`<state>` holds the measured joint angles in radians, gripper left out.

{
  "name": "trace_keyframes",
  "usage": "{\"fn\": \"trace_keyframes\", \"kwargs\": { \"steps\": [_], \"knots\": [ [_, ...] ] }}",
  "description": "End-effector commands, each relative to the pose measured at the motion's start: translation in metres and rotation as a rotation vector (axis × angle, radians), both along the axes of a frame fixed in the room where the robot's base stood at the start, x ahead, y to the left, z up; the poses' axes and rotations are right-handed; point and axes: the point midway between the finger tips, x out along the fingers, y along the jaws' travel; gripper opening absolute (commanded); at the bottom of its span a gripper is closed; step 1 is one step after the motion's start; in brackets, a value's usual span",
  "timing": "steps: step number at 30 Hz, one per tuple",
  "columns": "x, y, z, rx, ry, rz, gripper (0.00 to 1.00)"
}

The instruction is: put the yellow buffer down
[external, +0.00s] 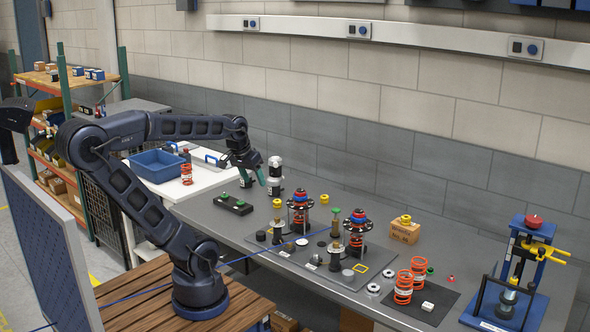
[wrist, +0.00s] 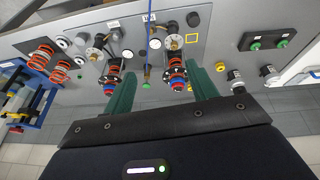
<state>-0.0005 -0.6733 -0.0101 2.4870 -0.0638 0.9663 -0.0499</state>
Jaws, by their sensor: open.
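Several yellow pieces are in view, and I cannot tell for certain which is the buffer. One small yellow piece (external: 324,198) stands alone on the grey table (external: 228,228), behind the spring assemblies. Another yellow piece (external: 405,218) sits on top of a small cardboard box (external: 403,232). A damper (external: 277,220) at the left of the mat also has a yellow top. My gripper (external: 267,172) is raised above the table's back left part. Its two green fingers are apart, with nothing held between them; they also show in the wrist view (wrist: 161,90).
Two spring assemblies (external: 299,213) (external: 357,232) stand on the dark mat. Orange springs (external: 404,287) and a blue press (external: 512,278) are at the right. A black block with green knobs (external: 234,205) and black-and-white cylinders (external: 274,186) stand near my gripper.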

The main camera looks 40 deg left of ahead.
Motion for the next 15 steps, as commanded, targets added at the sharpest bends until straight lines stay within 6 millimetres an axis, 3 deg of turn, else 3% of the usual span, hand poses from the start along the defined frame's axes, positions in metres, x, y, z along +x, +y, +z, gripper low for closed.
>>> {"fn": "trace_keyframes", "kwargs": {
  "steps": [6, 15],
  "knots": [
    [-0.024, 0.013, -0.007, 0.064, -0.037, -0.046, 0.58],
    [-0.026, 0.015, -0.008, 0.074, -0.040, -0.053, 0.58]
  ]
}}
